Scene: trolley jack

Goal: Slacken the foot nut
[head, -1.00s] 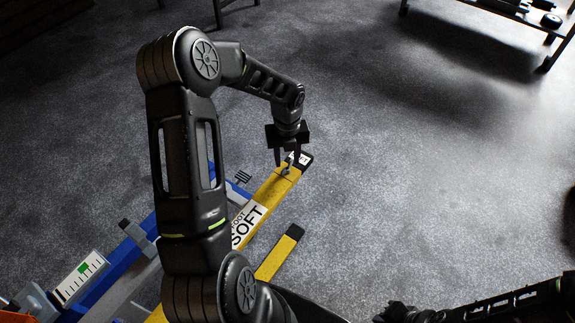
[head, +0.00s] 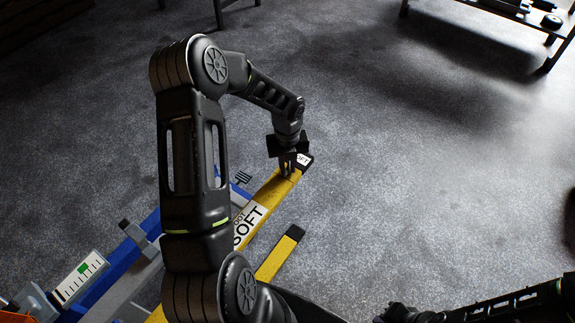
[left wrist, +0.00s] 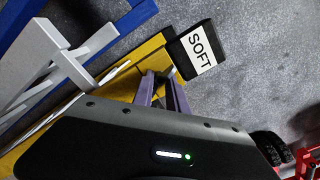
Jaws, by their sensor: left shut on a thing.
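The long yellow foot bar (head: 270,196) runs up and to the right on the floor. It has a white SOFT label and a black end cap (head: 307,164). My left gripper (head: 287,170) points down at the bar's far end, just short of the cap, and is shut on the foot nut. The fingers mostly hide the nut. In the left wrist view the fingers (left wrist: 160,92) come together over the yellow bar, beside the black cap with its white SOFT label (left wrist: 201,48). My right arm shows at the lower right; its jaws are not clear.
A shorter yellow bar (head: 277,257) with a black tip lies nearer me. Blue and grey frame parts (head: 125,262) and a white scale with a green mark (head: 79,277) are at lower left. A rack (head: 520,12) stands at the back right. The middle floor is clear.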

